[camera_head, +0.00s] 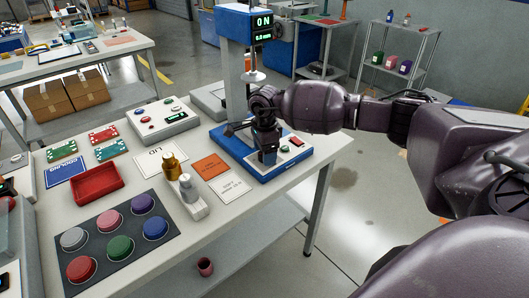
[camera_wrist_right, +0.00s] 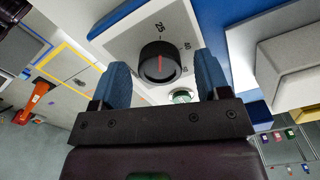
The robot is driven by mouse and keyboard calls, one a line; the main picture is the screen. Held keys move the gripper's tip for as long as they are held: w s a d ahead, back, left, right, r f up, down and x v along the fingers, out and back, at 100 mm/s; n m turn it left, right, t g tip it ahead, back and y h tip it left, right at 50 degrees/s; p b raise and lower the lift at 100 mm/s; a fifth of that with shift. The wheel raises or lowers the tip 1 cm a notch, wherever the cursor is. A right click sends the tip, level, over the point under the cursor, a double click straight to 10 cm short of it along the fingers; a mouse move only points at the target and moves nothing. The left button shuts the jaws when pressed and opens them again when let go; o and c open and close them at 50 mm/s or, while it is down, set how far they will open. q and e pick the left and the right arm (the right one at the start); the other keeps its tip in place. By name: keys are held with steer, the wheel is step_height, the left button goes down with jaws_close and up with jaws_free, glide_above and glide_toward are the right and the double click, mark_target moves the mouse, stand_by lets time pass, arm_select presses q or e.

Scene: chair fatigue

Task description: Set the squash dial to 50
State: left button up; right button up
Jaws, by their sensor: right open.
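The squash dial (camera_wrist_right: 158,65) is a round black knob with a red pointer line on a pale panel in the right wrist view. The line points close to the 25 mark; other marks to its right are partly hidden by a finger. My right gripper (camera_wrist_right: 162,66) is open, with its blue fingertips on either side of the dial. I cannot tell whether they touch it. In the head view my right gripper (camera_head: 267,148) points down over the blue base (camera_head: 262,176) of the press machine and hides the dial. My left gripper is not in view.
A green button (camera_wrist_right: 183,96) sits beside the dial. On the table are a bottle-like brass-topped item (camera_head: 190,190), a red tray (camera_head: 97,182) and a dark mat (camera_head: 90,262) with several coloured pucks.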

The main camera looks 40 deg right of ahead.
steer(key=shift+f, duration=0.2)
steer(key=c, duration=0.9)
